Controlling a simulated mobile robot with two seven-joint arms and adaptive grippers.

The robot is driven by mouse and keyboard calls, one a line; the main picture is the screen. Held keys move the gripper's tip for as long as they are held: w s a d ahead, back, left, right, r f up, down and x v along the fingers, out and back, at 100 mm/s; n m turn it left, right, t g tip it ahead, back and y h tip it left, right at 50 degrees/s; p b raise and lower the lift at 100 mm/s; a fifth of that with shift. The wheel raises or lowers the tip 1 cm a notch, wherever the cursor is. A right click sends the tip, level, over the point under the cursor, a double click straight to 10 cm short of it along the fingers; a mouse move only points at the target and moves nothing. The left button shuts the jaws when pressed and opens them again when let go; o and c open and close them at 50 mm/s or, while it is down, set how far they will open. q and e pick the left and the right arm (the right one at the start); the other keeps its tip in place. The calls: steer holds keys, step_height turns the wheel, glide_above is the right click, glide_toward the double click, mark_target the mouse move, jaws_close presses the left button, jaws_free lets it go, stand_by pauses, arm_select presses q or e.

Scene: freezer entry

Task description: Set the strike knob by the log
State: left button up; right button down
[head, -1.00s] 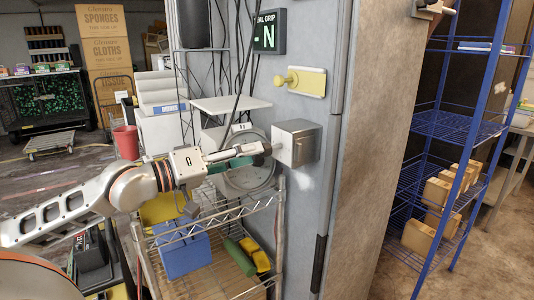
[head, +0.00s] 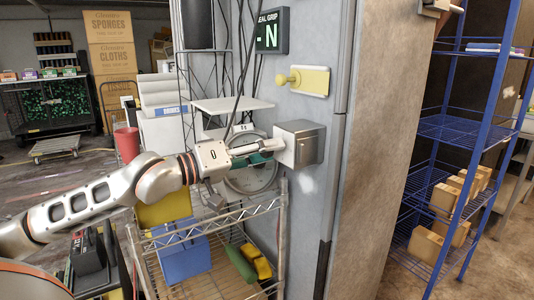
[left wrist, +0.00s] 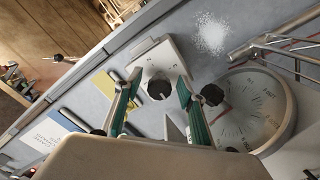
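The strike knob (left wrist: 158,90) is black and round, on the face of a grey box, in the left wrist view. In the head view the grey strike box (head: 300,143) stands out from the grey panel, its knob face hidden. My left gripper (left wrist: 158,82) is open, with a green-padded finger on either side of the knob; I cannot tell whether they touch it. In the head view its tip is at the left side of the box. A pale printed card (left wrist: 55,138), perhaps the log, is at lower left in the wrist view, too small to read. My right gripper is not in view.
A round dial (left wrist: 250,110) is beside the box, with a wire rack (head: 240,215) below. A yellow plate with a knob (head: 310,80) and a green-lit display (head: 272,32) are above. A blue shelf (head: 455,130) stands at right.

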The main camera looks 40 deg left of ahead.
arm_select(q)
steer(key=c, duration=1.1)
steer(key=shift+c, duration=0.2)
steer(key=shift+n, duration=0.3)
